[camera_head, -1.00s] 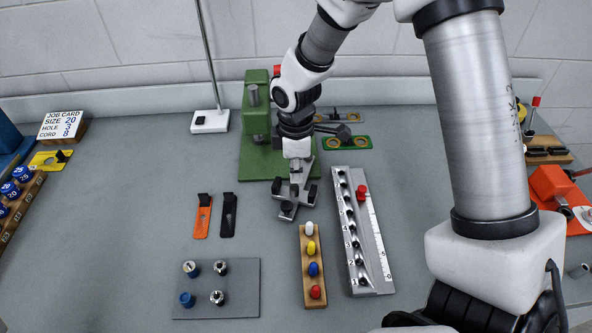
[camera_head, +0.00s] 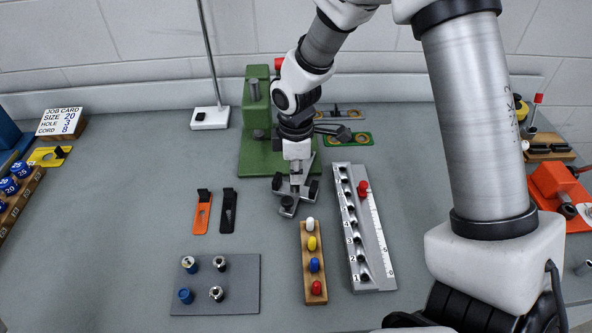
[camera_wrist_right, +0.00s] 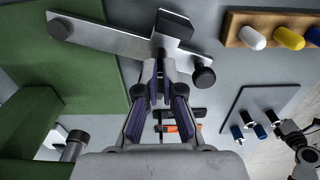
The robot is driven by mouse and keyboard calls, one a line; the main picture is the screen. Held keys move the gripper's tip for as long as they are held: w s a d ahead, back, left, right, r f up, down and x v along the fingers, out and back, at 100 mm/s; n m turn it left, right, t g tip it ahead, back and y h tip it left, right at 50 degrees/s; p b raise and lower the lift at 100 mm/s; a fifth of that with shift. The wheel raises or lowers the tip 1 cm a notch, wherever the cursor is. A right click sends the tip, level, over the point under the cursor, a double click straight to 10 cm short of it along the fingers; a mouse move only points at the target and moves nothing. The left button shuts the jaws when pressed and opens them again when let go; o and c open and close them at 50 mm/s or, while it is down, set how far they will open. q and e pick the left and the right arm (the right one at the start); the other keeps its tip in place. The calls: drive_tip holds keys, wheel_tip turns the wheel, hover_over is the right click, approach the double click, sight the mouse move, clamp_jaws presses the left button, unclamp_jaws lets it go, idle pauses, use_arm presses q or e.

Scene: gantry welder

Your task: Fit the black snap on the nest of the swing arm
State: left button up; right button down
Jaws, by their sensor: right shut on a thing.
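The black snap (camera_head: 228,211) lies on the bench beside a similar orange one (camera_head: 202,212). Both show partly behind my fingers in the right wrist view. My right gripper (camera_head: 297,180), fingers pointing down, is shut on a grey metal part that looks like the swing arm (camera_head: 288,207). In the right wrist view, my gripper (camera_wrist_right: 160,80) is at its upright tab. The swing arm's long bar (camera_wrist_right: 110,36) reaches over the green base, with round black knobs at its ends. I cannot make out the nest clearly. What looks like my left gripper (camera_wrist_right: 300,140) shows small at the wrist view's lower right.
The green stand (camera_head: 256,130) rises behind my right gripper. A wooden peg strip (camera_head: 304,240) and a numbered metal rail (camera_head: 375,240) stand in front and right. A dark plate with several posts (camera_head: 240,290) is front left. The bench left of the snaps is clear.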

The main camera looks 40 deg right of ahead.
drive_tip(key=shift+f, duration=0.2)
drive_tip(key=c, duration=1.2)
unclamp_jaws()
drive_tip(key=shift+c, duration=0.2)
drive_tip(key=shift+r, duration=0.1)
wheel_tip(320, 180, up, 12)
